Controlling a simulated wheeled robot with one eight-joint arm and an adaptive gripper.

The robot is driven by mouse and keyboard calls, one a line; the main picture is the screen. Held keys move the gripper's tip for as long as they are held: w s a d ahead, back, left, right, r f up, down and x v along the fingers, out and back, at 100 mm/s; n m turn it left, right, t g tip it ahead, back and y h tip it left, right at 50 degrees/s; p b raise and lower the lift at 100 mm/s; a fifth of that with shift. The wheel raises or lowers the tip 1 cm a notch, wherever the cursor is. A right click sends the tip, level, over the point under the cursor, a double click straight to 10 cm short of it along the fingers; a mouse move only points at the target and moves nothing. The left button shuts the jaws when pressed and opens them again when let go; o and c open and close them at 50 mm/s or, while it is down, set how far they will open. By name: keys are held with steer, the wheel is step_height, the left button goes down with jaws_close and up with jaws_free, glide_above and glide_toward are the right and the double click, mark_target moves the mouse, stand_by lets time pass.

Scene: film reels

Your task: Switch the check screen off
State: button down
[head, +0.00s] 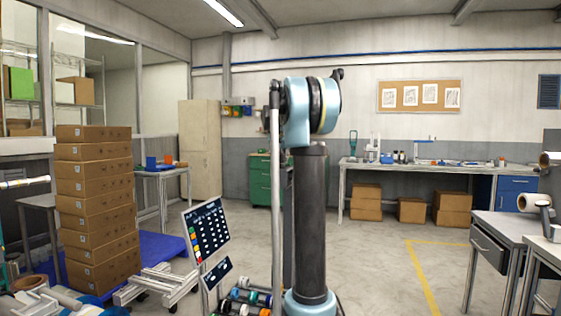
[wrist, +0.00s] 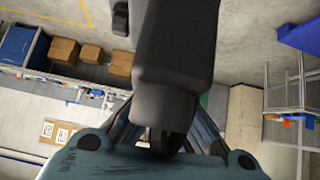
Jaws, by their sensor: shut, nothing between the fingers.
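A dark screen (head: 206,230) stands tilted on a thin stand at the lower middle left in the head view. It shows rows of light marks and a column of coloured squares, so it looks lit. A smaller dark panel (head: 217,273) with light marks sits just below it. I cannot read the marks or make out a switch. In the wrist view my gripper (wrist: 166,143) is a dark shape narrowing toward the bottom, shut and empty. It is not clearly seen in the head view and is apart from the screen. The wrist view does not show the screen.
My arm rises in the middle of the head view, right of the screen. Stacked cartons (head: 97,205) stand on the left by a white trolley (head: 157,285). Coloured reels (head: 243,300) lie low beside the screen. A desk (head: 500,229) stands right; floor between is open.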

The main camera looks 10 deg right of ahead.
steer(key=shift+s+d, duration=0.25)
steer(key=shift+d, duration=0.2)
steer(key=shift+s+d, duration=0.2)
steer(key=shift+d, duration=0.25)
steer(key=shift+a+r, duration=0.1)
steer(key=r, duration=0.3)
steer(key=shift+d+r, duration=0.2)
steer(key=shift+r, duration=0.15)
steer(key=v, duration=1)
steer(key=shift+r, duration=0.1)
